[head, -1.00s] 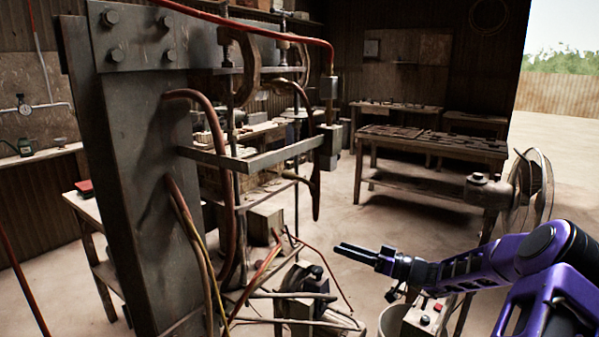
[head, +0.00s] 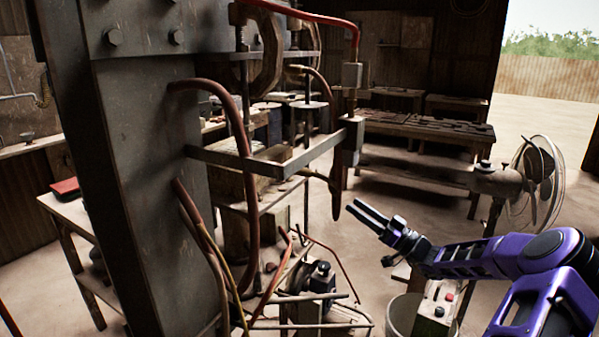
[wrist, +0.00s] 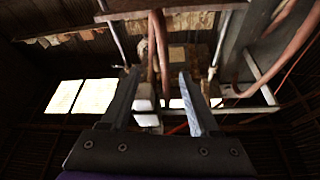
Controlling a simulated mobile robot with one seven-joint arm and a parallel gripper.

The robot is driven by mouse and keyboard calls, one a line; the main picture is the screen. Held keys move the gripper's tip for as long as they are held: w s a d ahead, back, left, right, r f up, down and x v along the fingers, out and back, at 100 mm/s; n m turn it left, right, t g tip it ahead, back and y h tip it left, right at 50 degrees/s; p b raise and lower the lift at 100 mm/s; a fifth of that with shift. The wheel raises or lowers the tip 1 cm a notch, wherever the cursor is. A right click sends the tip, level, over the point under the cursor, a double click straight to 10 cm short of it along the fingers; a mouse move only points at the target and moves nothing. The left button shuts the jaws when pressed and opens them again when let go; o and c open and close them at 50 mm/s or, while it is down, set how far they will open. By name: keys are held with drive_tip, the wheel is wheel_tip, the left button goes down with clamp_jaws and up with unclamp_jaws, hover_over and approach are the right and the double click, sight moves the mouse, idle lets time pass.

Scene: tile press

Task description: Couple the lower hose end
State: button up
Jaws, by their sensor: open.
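A reddish-brown hose (head: 337,195) hangs at the right side of the press, and its lower end dangles free below a grey block (head: 352,142) on the press's bracket. My gripper (head: 353,207) is open and empty, just right of this hose end in the head view. I cannot tell the gap in depth. In the wrist view, reddish hoses (wrist: 163,50) hang beyond and between the open fingers of my gripper (wrist: 158,74). Which of them is the head view's hanging hose is unclear, and no fitting to join it to can be made out with certainty.
The press's thick steel column (head: 150,190) and its horizontal bracket (head: 265,165) stand to the left. A pump unit (head: 318,280) with pipes and hoses lies low in front. A fan (head: 535,180), a bucket (head: 402,315) and a control box (head: 437,303) are at the right.

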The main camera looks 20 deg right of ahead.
sight(313, 177)
drive_tip(key=p+x, duration=0.1)
drive_tip(key=x, duration=1.6)
drive_tip(key=shift+r+p, duration=0.1)
drive_tip(key=shift+p, duration=0.25)
clamp_jaws()
idle(0.5)
